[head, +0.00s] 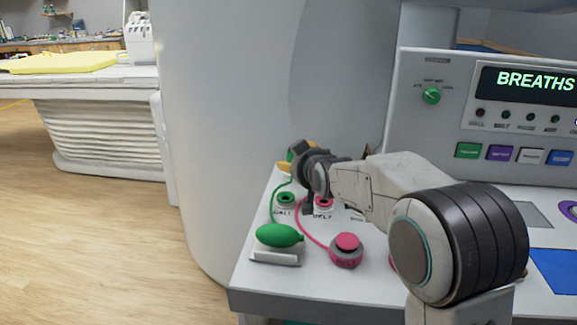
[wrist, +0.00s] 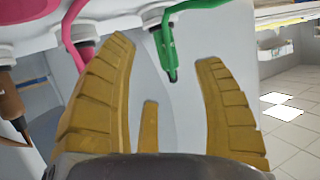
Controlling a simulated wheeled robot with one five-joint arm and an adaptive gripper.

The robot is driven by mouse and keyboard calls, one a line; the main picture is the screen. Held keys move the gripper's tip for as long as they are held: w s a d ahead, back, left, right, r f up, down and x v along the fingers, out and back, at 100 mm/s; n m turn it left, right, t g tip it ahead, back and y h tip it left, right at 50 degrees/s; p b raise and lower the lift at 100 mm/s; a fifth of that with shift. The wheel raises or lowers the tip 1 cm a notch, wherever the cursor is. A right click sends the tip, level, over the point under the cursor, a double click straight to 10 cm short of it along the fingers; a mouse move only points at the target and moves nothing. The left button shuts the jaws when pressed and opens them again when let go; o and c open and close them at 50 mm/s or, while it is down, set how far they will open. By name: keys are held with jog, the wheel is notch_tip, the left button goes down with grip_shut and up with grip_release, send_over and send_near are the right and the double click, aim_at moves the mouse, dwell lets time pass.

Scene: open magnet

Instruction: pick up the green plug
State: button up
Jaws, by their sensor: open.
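The green plug (wrist: 166,45) with its dark tip shows in the wrist view, in the gap between my gripper's two yellow fingers (wrist: 168,60). The fingers are apart, and neither visibly touches the plug. How deep the plug sits between them I cannot tell. In the head view my gripper (head: 292,160) is above the back left of the console, and a bit of green shows by its fingers. A green cable (head: 274,205) runs from there down to the green bulb (head: 280,236). A green-ringed socket (head: 286,198) lies just below my gripper.
A pink cable (head: 305,228) runs to a pink knob (head: 347,243) on the white console; a pink plug (wrist: 82,45) shows left of my fingers in the wrist view. A large white cylinder (head: 225,120) stands close behind. Floor (head: 90,240) is clear at left.

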jog(key=shift+w+a+f+b, duration=0.15)
jog(key=shift+w+f+b, duration=0.2)
jog(key=shift+w, duration=0.25)
jog(key=shift+x, duration=1.9)
jog(key=shift+a, duration=0.1)
grip_shut()
jog(key=shift+r, duration=0.1)
